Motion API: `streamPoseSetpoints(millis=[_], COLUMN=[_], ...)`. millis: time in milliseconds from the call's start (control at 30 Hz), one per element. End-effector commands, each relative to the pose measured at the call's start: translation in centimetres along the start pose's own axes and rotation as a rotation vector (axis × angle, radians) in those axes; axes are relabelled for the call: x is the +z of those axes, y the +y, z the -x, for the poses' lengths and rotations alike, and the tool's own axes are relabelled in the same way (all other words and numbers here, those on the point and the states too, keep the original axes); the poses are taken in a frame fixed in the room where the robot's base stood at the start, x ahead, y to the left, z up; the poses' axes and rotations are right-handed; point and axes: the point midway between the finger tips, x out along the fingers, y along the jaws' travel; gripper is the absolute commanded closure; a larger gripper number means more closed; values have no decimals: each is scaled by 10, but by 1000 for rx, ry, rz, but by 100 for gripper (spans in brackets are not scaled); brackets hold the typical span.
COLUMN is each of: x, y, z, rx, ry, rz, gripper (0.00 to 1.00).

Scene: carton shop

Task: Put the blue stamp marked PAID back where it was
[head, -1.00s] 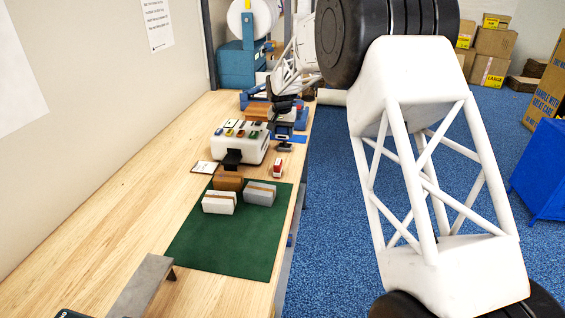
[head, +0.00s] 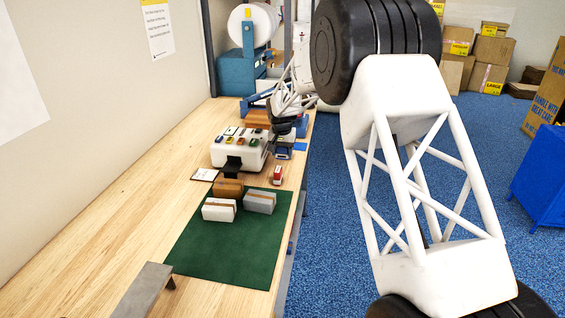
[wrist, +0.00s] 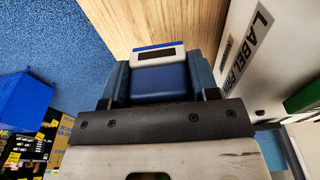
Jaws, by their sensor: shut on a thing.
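My gripper (wrist: 164,80) is shut on the blue stamp (wrist: 160,82), which has a white band with a dark panel along one edge. Its marking cannot be read. In the head view my gripper (head: 284,139) is small, at the table's right edge beside the white label printer (head: 226,157). The held stamp (head: 284,148) shows only in part there. A flat blue patch (head: 300,147) lies just right of it. Whether the stamp touches the table cannot be told.
A red and white stamp (head: 277,175) stands nearer on the table. A green mat (head: 225,253) holds small cartons (head: 219,210). Several coloured pieces (head: 239,136) sit on the printer. A card (head: 204,175) lies at its left. A metal bracket (head: 147,285) stands in front. The left table is clear.

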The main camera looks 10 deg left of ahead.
Motion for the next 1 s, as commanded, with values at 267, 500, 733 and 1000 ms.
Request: streamPoseSetpoints(millis=[267,500,733,1000], x=[4,6,6,6], y=[0,0,0,0], z=[-30,-48,-48,-50], rx=[1,1,0,0], ry=[-2,-1,-1,-1], rz=[0,0,0,0], gripper=[60,60,60,36])
